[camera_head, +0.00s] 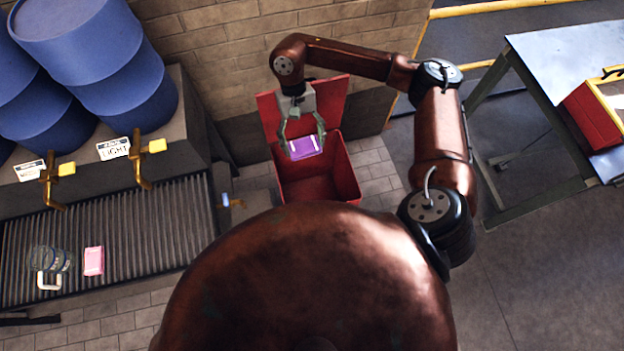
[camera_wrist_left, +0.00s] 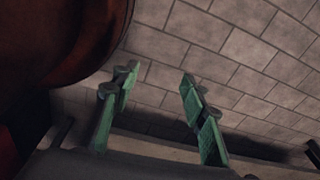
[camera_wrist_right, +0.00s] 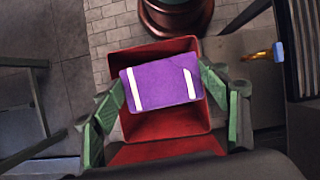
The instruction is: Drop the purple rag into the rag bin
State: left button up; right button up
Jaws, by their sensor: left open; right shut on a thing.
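The purple rag (camera_head: 305,147) has white stripes and is between the fingers of my right gripper (camera_head: 303,143), which is shut on it. In the right wrist view the rag (camera_wrist_right: 163,83) spans the gap between the green fingers (camera_wrist_right: 163,105). The rag bin (camera_head: 318,178) is an open red box with its lid raised against the brick wall. The rag is above the bin's opening, and the red bin (camera_wrist_right: 165,50) shows behind it in the right wrist view. My left gripper (camera_wrist_left: 155,110) is open and empty over a tiled floor; the head view does not show it.
Blue drums (camera_head: 85,40) with yellow taps stand at the left above a ribbed grate (camera_head: 130,230). A pink block (camera_head: 94,261) and a glass mug (camera_head: 50,265) are on the grate. A metal table (camera_head: 560,60) with a red box stands at the right.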

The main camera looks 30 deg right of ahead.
pick_arm(q)
jog(key=s+f+b, duration=0.3)
jog(key=s, duration=0.4)
jog(key=shift+g, duration=0.4)
jog(key=shift+w+a+f+b, duration=0.1)
jog(key=shift+w+f+b, duration=0.25)
jog(key=shift+f+b, duration=0.55)
jog(key=shift+w+d+f+b, duration=0.1)
jog(key=shift+w+f+b, duration=0.3)
jog(key=shift+f+b, duration=0.5)
jog(key=shift+w+a+f+b, duration=0.1)
jog(key=shift+w+f+b, duration=0.25)
jog(key=shift+f+b, duration=0.5)
pick_arm(e)
jog(key=d+f+m+t+y, duration=0.1)
jog(key=d+f+m+t, duration=0.2)
jog(key=f+m, duration=0.9)
jog(key=w+d+f+m+t+y, duration=0.1)
jog(key=d+f+m+t, duration=0.3)
jog(key=f+m, duration=0.8)
jog(key=shift+w+f+m+t+y, duration=0.2)
jog(key=shift+f+m+t+y, duration=0.15)
jog(key=shift+f, duration=1.55)
